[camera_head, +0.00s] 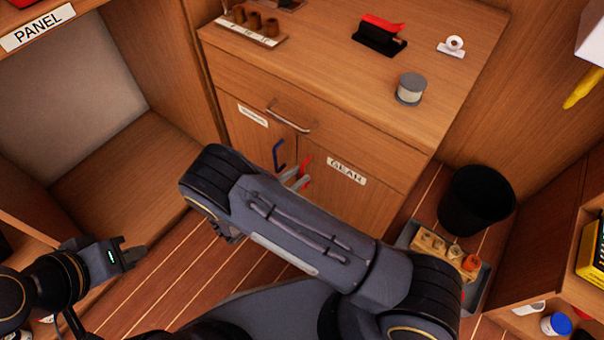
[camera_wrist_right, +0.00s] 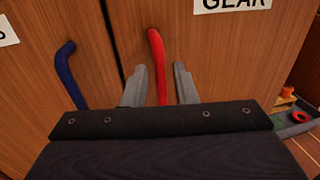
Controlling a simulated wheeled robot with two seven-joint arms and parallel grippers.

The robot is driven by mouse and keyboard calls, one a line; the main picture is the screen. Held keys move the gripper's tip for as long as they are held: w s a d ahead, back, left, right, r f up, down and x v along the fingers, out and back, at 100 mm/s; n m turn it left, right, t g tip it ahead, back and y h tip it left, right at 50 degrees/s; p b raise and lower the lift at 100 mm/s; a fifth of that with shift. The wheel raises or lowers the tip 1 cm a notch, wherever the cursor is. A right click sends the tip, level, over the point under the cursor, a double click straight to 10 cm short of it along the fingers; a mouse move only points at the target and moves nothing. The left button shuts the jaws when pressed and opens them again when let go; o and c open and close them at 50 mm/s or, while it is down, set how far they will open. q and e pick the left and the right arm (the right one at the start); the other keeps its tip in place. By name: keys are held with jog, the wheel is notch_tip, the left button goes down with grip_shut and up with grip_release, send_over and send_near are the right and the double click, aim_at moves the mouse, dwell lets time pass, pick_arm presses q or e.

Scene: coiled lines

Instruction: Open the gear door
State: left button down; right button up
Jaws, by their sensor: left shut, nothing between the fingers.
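The gear door (camera_head: 338,196) is the right door of the wooden cabinet, with a GEAR label (camera_head: 347,171) near its top; it looks closed. Its red handle (camera_head: 307,164) is a vertical bar at the left edge, seen larger in the right wrist view (camera_wrist_right: 157,60). My right gripper (camera_wrist_right: 160,84) is open, with one finger on each side of the red handle; contact is not clear. In the head view my right arm hides the lower part of the doors. My left gripper (camera_head: 135,256) is shut and empty at the lower left, away from the cabinet.
The left door has a blue handle (camera_head: 279,155), close to the red one. A drawer with a metal handle (camera_head: 289,117) is above. A black bin (camera_head: 477,200) and a grey tray (camera_head: 478,288) with small items stand on the floor to the right.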

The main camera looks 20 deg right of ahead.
jog(key=shift+x, duration=1.05)
jog(key=shift+c, duration=0.4)
grip_shut()
